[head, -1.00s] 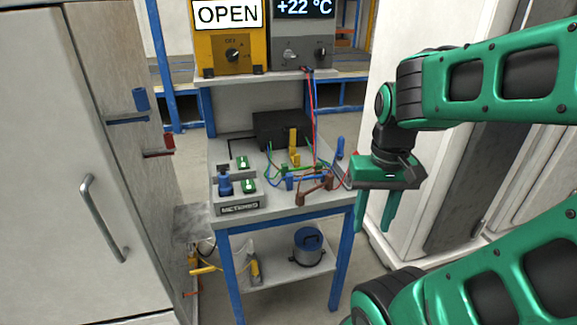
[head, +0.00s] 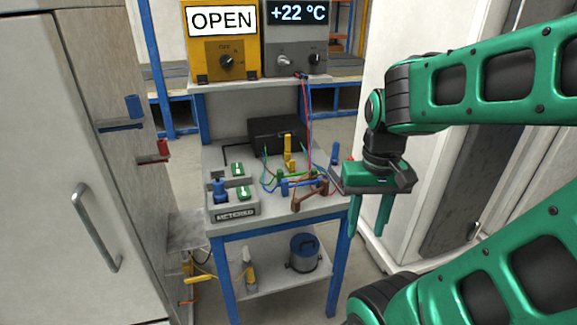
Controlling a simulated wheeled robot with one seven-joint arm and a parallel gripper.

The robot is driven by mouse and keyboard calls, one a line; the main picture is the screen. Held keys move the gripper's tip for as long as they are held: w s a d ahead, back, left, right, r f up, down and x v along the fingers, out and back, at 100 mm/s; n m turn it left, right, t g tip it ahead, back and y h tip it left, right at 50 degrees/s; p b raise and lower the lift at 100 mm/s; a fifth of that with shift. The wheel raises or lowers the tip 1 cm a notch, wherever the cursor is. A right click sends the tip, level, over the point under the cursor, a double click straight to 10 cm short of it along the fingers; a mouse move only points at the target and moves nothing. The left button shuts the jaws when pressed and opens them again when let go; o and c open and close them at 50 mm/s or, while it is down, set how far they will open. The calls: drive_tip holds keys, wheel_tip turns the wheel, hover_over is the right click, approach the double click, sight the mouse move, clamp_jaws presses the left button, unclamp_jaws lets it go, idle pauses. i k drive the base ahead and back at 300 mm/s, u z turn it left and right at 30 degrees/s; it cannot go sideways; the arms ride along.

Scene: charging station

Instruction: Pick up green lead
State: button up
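The green lead (head: 279,174) lies on the bench top among blue and brown leads. Its green parts show behind the blue lead (head: 297,184) and are partly hidden by it. A brown lead (head: 310,200) lies at the front right of the bench top. My gripper (head: 368,225) points down with its two green fingers apart, open and empty. It hangs beside the right front corner of the bench, to the right of the leads and apart from them.
The bench (head: 270,222) has a box marked METERED (head: 234,214) at front left and a black box (head: 283,132) behind the leads. A yellow unit (head: 223,62) reads OPEN on the upper shelf. A blue-lidded pot (head: 303,252) stands below. A cabinet (head: 70,180) borders the left.

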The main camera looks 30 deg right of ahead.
sight(280, 173)
drive_tip(key=k, duration=0.6)
drive_tip(key=u, duration=0.6)
drive_tip(key=i, duration=1.7)
drive_tip(key=z, duration=0.7)
